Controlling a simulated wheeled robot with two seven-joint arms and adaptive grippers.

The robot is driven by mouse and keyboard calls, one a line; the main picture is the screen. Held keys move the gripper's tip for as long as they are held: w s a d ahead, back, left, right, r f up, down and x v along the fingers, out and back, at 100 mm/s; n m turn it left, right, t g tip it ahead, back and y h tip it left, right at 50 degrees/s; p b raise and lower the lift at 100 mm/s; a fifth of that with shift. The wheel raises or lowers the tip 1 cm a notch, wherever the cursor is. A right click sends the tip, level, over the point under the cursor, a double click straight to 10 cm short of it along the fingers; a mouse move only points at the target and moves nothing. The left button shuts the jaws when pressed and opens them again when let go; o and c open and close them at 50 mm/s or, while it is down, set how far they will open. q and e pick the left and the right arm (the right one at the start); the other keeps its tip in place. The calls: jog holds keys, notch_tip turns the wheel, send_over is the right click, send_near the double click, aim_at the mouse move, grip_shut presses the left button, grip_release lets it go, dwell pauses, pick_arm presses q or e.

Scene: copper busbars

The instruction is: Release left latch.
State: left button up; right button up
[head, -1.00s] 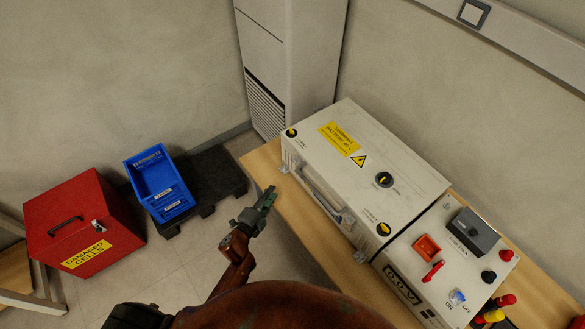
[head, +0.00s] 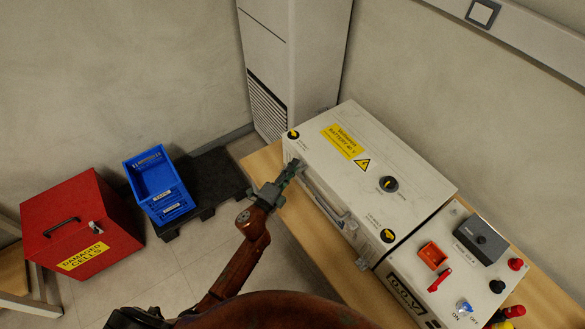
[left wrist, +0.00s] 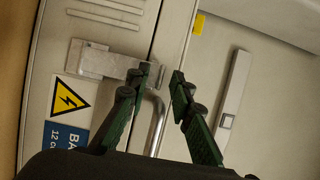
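The pale battery case (head: 385,155) stands on a wooden table, with a yellow warning label on its lid. In the left wrist view a metal latch (left wrist: 95,60) sits on the case front above a yellow triangle sign. Its tab reaches to one fingertip of my left gripper (left wrist: 162,74), whose green fingers stand apart; I cannot tell whether they touch the tab. In the head view the left gripper (head: 291,166) is at the case's front left corner and covers the left latch. A second latch (head: 347,224) shows farther right. My right gripper is out of view.
A bent metal carry handle (left wrist: 155,120) is close by the fingers, on the case front. A panel box (head: 455,265) with switches stands right of the case. A red box (head: 70,220) and blue bins (head: 155,175) are at the left.

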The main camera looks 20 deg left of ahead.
pick_arm(q)
grip_shut()
dwell(0.7)
